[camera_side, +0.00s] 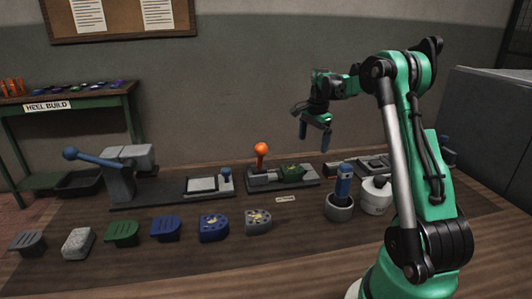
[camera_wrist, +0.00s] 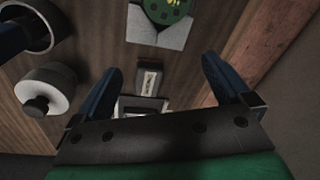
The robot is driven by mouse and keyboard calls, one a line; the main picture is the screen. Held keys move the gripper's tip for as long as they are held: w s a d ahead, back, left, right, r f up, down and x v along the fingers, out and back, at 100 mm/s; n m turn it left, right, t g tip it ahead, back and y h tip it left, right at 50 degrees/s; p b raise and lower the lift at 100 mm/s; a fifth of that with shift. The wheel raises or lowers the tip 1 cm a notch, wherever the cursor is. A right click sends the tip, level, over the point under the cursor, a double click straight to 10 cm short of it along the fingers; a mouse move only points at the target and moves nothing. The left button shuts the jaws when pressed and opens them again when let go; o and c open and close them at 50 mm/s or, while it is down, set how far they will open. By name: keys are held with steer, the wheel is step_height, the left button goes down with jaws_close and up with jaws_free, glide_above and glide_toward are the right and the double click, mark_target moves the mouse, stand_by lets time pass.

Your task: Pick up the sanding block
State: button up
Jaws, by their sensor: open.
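My gripper (camera_side: 315,136) hangs open and empty above the back of the bench, with its blue fingers pointing down. In the wrist view my gripper (camera_wrist: 160,64) also shows spread fingers with nothing between them.
Several heels stand in the front row, including a green one (camera_side: 122,234). A lever press (camera_side: 120,178) stands left. A fixture with an orange knob (camera_side: 261,150) holds a green heel. A cup (camera_side: 340,209) with a blue-handled tool and a white jar (camera_side: 376,197) stand near my arm.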

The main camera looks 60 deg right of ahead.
mark_target(336, 164)
steer(key=s+d+f+m, duration=0.1)
steer(key=d, duration=0.1)
steer(key=s+d+f+m, duration=0.2)
steer(key=s+d+f+m+y, duration=0.1)
steer(key=s+d, duration=0.1)
steer(key=shift+s+d+f+m+g, duration=0.2)
steer(key=shift+d+f+m+g, duration=0.05)
steer(key=shift+f+m+g, duration=0.15)
step_height(336, 164, down, 4)
steer(key=shift+f, duration=0.7)
jaws_close()
step_height(336, 164, up, 10)
steer(key=shift+r, duration=0.1)
